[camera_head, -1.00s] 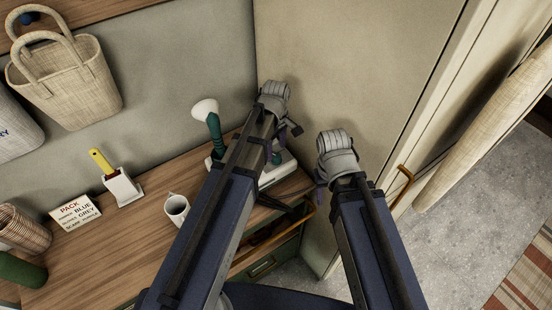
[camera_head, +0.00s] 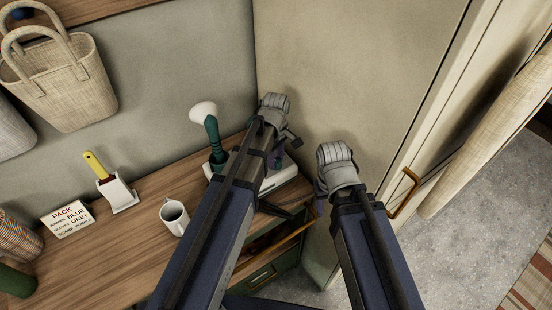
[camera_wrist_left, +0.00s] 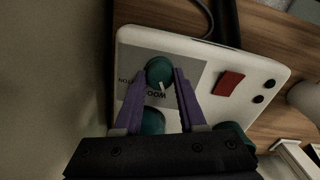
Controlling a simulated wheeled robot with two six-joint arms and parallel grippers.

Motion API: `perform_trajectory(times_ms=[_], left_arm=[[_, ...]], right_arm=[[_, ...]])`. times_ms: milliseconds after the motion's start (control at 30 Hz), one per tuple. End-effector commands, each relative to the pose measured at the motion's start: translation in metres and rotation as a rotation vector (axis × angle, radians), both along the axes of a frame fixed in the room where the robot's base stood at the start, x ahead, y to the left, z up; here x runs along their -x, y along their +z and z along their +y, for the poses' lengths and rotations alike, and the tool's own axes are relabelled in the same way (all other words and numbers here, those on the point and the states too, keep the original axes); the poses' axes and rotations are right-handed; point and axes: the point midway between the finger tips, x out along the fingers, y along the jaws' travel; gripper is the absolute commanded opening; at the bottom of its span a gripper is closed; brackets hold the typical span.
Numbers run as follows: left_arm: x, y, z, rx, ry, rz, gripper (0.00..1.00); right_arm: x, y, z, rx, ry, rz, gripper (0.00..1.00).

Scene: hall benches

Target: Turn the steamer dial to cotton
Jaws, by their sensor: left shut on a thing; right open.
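The white steamer base (camera_wrist_left: 215,58) lies on the bench; it also shows in the head view (camera_head: 284,186), partly behind my left arm. Its round green dial (camera_wrist_left: 159,71) has a white pointer mark, which faces the printed word "WOOL" on the grey panel (camera_wrist_left: 190,68). A word ending in "TTON" is beside it, partly hidden by a finger. My left gripper (camera_wrist_left: 160,82) is shut on the dial, one purple finger on each side; in the head view (camera_head: 275,158) its tips are mostly hidden. My right gripper (camera_head: 319,197) is open and empty, right of the bench.
A red switch (camera_wrist_left: 228,83) is on the base. A tall cabinet panel (camera_head: 340,70) stands close behind my grippers.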

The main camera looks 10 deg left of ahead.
Motion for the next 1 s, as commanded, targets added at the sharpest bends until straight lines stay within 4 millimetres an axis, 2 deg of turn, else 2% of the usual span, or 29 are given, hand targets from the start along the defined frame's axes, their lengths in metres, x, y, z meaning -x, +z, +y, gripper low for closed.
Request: perform_trajectory(times_ms=[33, 233, 667, 1000], left_arm=[[0.0, 0.0, 0.0, 0.0, 0.0, 0.0, 0.22], [0.0, 0.0, 0.0, 0.0, 0.0, 0.0, 0.0], [-0.0001, -0.0001, 0.0, 0.0, -0.044, 0.0, 0.0], [-0.0006, -0.0001, -0.0004, 0.0, -0.296, 0.0, 0.0]], right_arm=[[0.0, 0.0, 0.0, 0.0, 0.0, 0.0, 0.5], [0.0, 0.0, 0.0, 0.0, 0.0, 0.0, 0.5], [0.0, -0.0001, 0.0, 0.0, 0.0, 0.0, 0.5], [0.0, -0.0001, 0.0, 0.0, 0.0, 0.0, 0.5]])
